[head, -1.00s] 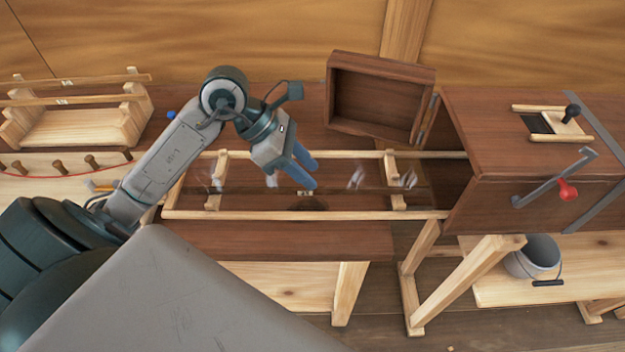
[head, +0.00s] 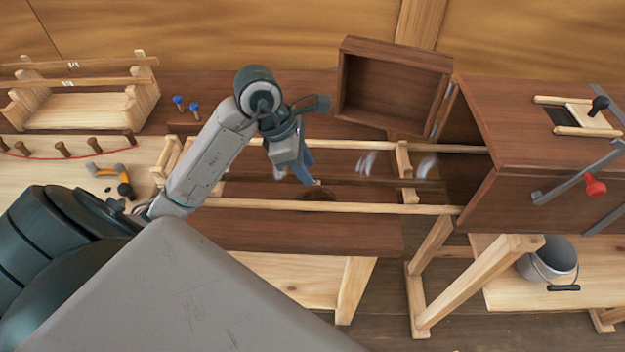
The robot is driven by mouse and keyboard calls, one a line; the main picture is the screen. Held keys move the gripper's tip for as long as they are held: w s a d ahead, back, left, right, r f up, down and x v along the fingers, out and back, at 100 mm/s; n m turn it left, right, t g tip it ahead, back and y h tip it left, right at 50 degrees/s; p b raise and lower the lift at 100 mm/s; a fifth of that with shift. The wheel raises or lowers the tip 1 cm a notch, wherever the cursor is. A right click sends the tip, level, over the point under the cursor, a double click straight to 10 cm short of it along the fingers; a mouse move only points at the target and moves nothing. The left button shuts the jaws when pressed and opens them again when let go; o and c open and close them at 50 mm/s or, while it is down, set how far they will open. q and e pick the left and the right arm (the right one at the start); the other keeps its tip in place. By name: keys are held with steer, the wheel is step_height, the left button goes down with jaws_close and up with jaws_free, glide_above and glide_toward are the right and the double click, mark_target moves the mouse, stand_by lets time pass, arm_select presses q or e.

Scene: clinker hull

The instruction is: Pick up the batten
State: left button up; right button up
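The batten (head: 350,181) is a thin dark strip with a small pale label. It lies lengthwise between two pale rails (head: 330,207), its right end running toward the dark box opening. White wisps hang around it. My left gripper (head: 294,178) has blue fingers pointing down, right at the batten just left of the label. The fingers look apart; I cannot tell whether the batten sits between them. My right gripper is out of view.
A dark wooden box (head: 530,130) with its door (head: 395,85) swung open stands at the right. A rack (head: 85,110) with light strips is at the back left. A hand tool (head: 122,178) lies left of my arm. A bucket (head: 548,260) sits low right.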

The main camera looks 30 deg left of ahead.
arm_select(q)
steer(key=x, duration=0.2)
steer(key=shift+w+d+f+b, duration=0.1)
steer(key=shift+w+f+b, duration=0.05)
steer(key=shift+f+b, duration=0.2)
steer(key=shift+r, duration=0.1)
jaws_close()
steer(key=shift+r, duration=0.1)
